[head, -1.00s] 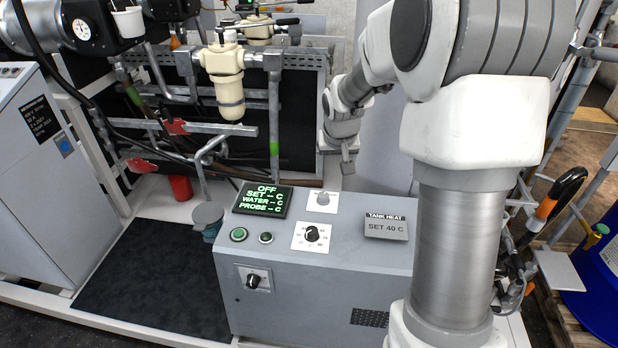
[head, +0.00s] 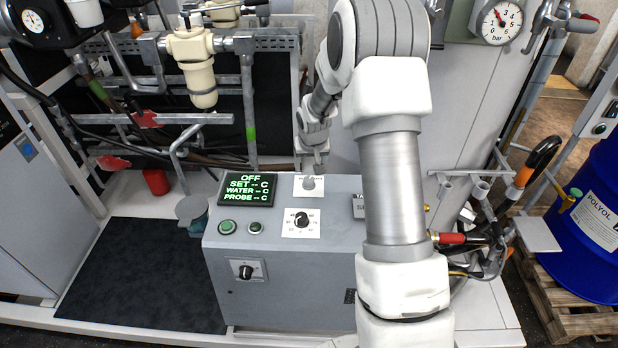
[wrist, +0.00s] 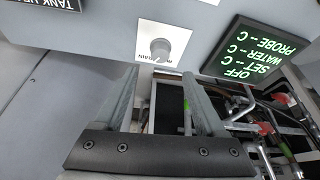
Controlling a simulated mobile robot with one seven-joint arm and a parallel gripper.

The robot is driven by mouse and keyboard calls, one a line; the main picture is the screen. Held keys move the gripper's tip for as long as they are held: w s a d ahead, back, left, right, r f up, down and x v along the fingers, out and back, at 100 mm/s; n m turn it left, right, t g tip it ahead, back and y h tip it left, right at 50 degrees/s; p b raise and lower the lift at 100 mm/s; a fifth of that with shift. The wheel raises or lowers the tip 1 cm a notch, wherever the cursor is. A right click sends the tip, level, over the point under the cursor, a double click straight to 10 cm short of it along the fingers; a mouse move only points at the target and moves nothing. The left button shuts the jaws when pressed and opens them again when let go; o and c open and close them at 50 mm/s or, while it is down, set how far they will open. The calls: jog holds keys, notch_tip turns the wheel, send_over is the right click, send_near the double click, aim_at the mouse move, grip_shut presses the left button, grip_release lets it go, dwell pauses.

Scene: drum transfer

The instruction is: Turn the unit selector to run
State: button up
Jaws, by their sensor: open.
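A grey knob (head: 309,184) on a white label plate sits at the back of the control box top (head: 270,265). It appears to be the unit selector; its label is only partly readable. In the wrist view the knob (wrist: 160,48) lies just beyond my open fingers, roughly centred between them. My gripper (wrist: 162,82) is empty and apart from the knob. In the head view my gripper (head: 315,164) is just behind and above the knob. The display (head: 246,189) left of it reads OFF, with no values for set, water and probe.
A black numbered dial (head: 302,222) and two green buttons (head: 227,227) are on the box top. Another black knob (head: 246,271) is on its front. Pipes and a cream filter (head: 195,70) stand behind. A blue drum (head: 595,225) stands at right.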

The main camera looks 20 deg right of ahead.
aim_at(309, 179)
jog(key=x, duration=0.9)
jog(key=shift+w, duration=0.1)
grip_shut()
